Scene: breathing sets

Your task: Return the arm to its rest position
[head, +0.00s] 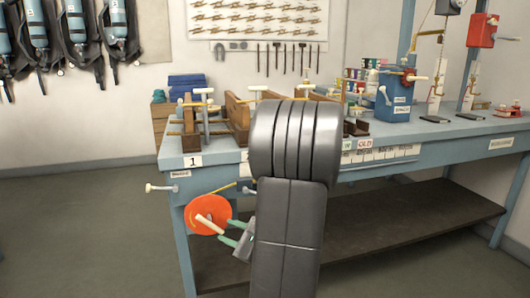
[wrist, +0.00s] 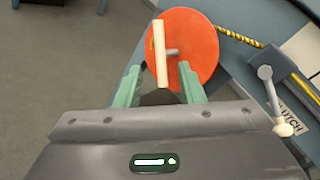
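My gripper (head: 232,232) is low in front of the bench's left end, facing an orange disc (head: 207,214) with a cream bar handle (head: 210,224). In the wrist view the two green fingers of my gripper (wrist: 161,76) stand apart. The orange disc (wrist: 198,50) lies beyond them, and the lower end of the cream bar (wrist: 159,52) shows between the fingertips without visible contact on both sides. My grey arm covers the middle of the head view and hides part of the bench.
The blue workbench (head: 285,172) carries wooden fixtures (head: 237,118), a blue box (head: 394,97) and a red unit (head: 481,30). A lever with a cream knob (wrist: 283,130) and a yellow twisted rod (wrist: 238,37) are close on the right. Open floor (head: 80,225) lies left.

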